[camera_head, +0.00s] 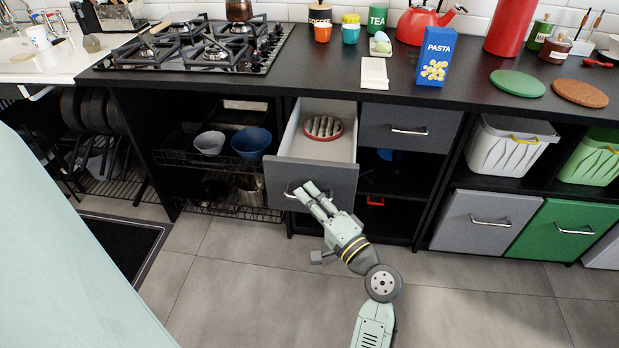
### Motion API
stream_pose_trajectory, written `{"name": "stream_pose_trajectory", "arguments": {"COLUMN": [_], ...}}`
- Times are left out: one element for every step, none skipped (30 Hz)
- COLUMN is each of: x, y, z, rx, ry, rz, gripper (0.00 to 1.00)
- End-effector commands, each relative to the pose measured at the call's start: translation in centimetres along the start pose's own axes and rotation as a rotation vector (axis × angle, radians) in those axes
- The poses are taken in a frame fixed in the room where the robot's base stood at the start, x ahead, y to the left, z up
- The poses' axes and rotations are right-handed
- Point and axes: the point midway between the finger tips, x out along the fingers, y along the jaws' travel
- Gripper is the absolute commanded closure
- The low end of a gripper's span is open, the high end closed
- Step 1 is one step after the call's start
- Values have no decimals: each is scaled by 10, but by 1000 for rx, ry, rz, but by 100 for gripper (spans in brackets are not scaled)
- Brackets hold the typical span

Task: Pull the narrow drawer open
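The narrow grey drawer (320,176) under the counter, right of the hob, stands pulled well out. Its inside shows, with a round reddish-brown slatted item (324,128) lying toward the back. The left end of its metal handle (289,192) shows on the front; the rest is hidden behind my fingers. My gripper (305,190) is at the handle, reaching up from the lower right. I cannot tell whether its fingers are closed around the handle or only beside it.
A shut grey drawer (410,131) sits to the right, above an open shelf. Wire shelves with a white bowl (209,143) and a blue bowl (251,142) are on the left. The floor (240,290) in front is clear.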

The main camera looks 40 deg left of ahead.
Motion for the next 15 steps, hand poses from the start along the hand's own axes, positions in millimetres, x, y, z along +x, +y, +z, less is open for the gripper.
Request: {"name": "stream_pose_trajectory", "arguments": {"x": [0, 0, 0, 0, 0, 0, 0, 0, 0, 0, 0, -1, -2, -4, -7], "y": [0, 0, 0, 0, 0, 0, 0, 0, -1, -1, -1, 0, 0, 0, 0], "z": [0, 0, 0, 0, 0, 0, 0, 0, 0, 0, 0, 0, 0, 0, -1], "rx": [0, 0, 1, 1, 1, 1, 1, 1, 1, 1, 1, 1, 1, 1, 2], "ry": [0, 0, 0, 0, 0, 0, 0, 0, 0, 0, 0, 0, 0, 1, 2], "rz": [0, -1, -1, -1, -1, -1, -1, -1, -1, -1, -1, -1, -1, -1, 0], "gripper": [75, 73, 70, 70, 70, 70, 70, 70, 70, 70, 70, 70, 70, 70, 70]}}
